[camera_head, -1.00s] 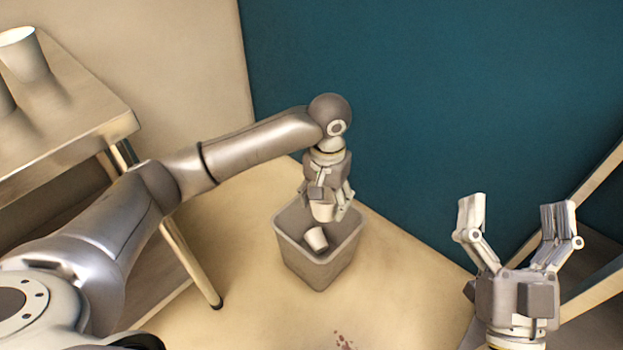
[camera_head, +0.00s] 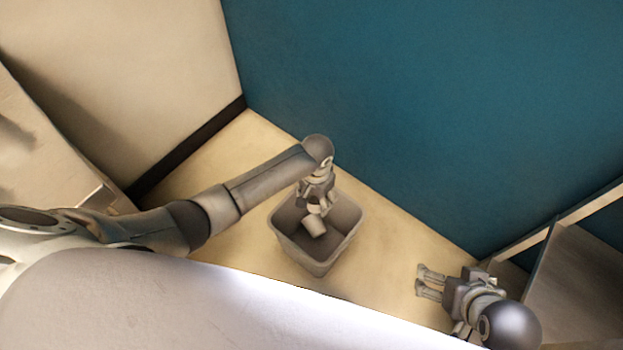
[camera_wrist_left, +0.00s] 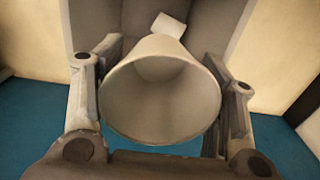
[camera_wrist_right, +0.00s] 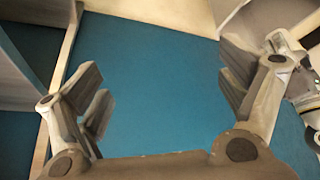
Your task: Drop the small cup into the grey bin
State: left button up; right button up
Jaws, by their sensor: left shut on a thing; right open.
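The grey bin (camera_head: 302,262) stands on the tan floor near the middle of the head view. My left gripper (camera_head: 316,204) hangs low over the bin, shut on a small pale cup, with its fingers on either side. In the left wrist view the held cup (camera_wrist_left: 160,100) has its wide open mouth facing the camera.
A teal wall (camera_head: 420,110) rises behind the bin, and a beige wall (camera_head: 130,70) stands at the left. A shelf frame (camera_head: 575,280) is at the right, close to my right arm. Bare floor (camera_head: 385,250) lies between the bin and my right gripper.

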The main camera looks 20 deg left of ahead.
aim_at(314, 203)
pick_arm(q)
jog(key=shift+s+a+f, duration=0.1)
jog(key=shift+a+f, duration=0.15)
jog(key=shift+f, duration=0.45)
jog(key=shift+f+b, duration=0.8)
jog(key=shift+b, duration=0.05)
jog(key=shift+f+b, duration=0.8)
jog(key=shift+b, duration=0.1)
pick_arm(e)
jog(key=w+a+r+t+y, duration=0.2)
jog(key=w+a+r+t, duration=0.3)
jog(key=w+r+t, duration=0.6)
pick_arm(q)
notch_tip(314, 203, down, 3)
jog(key=b, duration=0.3)
jog(key=shift+r, duration=0.15)
pick_arm(e)
notch_tip(314, 203, up, 13)
jog(key=w+a+n+t+y, duration=0.1)
jog(key=a+t+y, duration=0.1)
jog(key=t, duration=0.3)
jog(key=shift+w+f+t+y, duration=0.2)
jog(key=shift+w+t+y, duration=0.2)
jog(key=shift+y, duration=0.3)
pick_arm(q)
jog(key=o, duration=0.8)
